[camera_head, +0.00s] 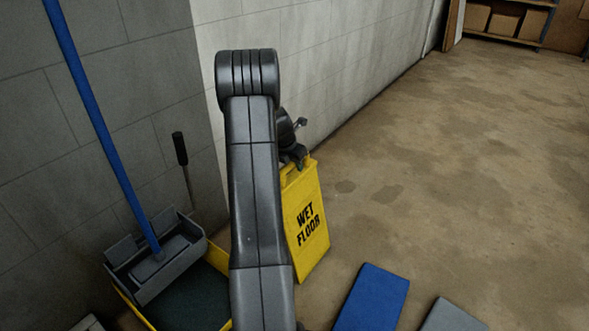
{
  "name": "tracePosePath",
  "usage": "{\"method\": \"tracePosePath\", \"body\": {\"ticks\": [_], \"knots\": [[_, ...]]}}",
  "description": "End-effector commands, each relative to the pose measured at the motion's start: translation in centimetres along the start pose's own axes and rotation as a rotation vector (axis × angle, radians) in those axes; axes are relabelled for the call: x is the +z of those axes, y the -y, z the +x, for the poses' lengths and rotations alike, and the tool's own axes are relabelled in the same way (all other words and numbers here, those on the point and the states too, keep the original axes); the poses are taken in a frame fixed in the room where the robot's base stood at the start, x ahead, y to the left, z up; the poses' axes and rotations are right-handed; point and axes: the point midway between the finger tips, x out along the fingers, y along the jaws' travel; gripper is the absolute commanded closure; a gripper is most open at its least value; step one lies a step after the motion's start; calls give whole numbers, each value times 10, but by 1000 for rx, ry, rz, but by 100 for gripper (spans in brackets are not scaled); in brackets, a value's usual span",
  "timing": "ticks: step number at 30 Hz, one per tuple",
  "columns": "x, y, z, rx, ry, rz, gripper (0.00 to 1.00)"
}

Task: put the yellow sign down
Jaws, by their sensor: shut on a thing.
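The yellow sign (308,228) with the words "WET FLOOR" shows right of my arm, near the wall. It is close to upright and slightly tilted in the picture. My gripper (299,162) is at the sign's top edge and shut on it. My arm hides the sign's left side and part of the gripper. I cannot tell whether the sign's lower edge touches the floor.
A yellow mop bucket (217,258) with a grey wringer (183,272) and a blue mop handle (98,118) stands at left. A blue mat (372,299) and a grey mat (452,317) lie at the front. Shelving with boxes (506,24) is far right. The floor (470,170) between is clear.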

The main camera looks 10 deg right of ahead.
Motion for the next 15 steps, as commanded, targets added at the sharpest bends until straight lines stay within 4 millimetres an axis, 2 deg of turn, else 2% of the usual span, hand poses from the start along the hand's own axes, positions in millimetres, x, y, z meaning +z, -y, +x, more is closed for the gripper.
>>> {"method": "tracePosePath", "body": {"ticks": [10,11,13,14,15], "knots": [[0,0,2,1,2,1,100],[-1,0,2,0,0,1,73],[-1,0,2,0,0,1,59],[-1,0,2,0,0,1,55],[-1,0,2,0,1,1,55]]}}
